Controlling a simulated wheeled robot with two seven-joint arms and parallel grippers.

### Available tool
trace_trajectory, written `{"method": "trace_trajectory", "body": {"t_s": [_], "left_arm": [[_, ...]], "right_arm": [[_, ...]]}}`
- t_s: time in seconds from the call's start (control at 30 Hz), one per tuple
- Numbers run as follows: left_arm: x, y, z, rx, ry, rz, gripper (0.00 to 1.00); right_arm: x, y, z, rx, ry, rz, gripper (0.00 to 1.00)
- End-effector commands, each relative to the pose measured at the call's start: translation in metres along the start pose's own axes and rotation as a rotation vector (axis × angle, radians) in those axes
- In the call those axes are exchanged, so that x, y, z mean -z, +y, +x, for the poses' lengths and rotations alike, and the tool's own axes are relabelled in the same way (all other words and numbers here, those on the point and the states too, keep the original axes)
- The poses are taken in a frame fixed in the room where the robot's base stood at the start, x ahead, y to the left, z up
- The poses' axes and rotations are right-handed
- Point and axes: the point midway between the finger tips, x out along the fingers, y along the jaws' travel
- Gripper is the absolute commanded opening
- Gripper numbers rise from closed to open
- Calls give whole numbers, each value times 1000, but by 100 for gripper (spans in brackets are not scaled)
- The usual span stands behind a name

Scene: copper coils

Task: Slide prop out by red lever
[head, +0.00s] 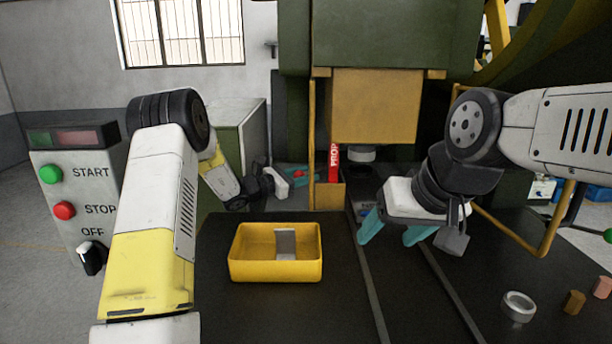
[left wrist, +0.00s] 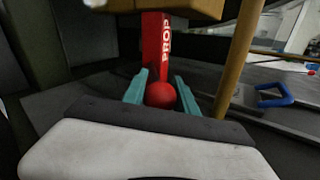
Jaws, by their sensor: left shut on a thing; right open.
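The red prop (head: 333,157), lettered PROP, stands upright under the yellow block of the press. It also shows in the left wrist view (left wrist: 156,45). My left gripper (head: 306,177) reaches in from the left beside the prop's foot. In the left wrist view its teal fingers are shut on the red ball of the lever (left wrist: 161,95), just in front of the prop. The lever's shaft is hidden. My right gripper (head: 394,230) is open and empty, pointing down above the dark table right of the prop.
A yellow tray (head: 276,270) with a grey plate (head: 286,244) inside stands on the dark table. A metal ring (head: 518,306) and copper-coloured pieces (head: 574,302) lie at the right. A control box (head: 78,195) stands at the left. Yellow posts flank the press opening.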

Motion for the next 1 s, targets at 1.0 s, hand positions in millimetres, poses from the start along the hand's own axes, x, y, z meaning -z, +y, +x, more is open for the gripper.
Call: {"method": "trace_trajectory", "body": {"t_s": [1.0], "left_arm": [[2,17,-23,-6,0,2,0]], "right_arm": [[0,0,0,0,0,0,65]]}}
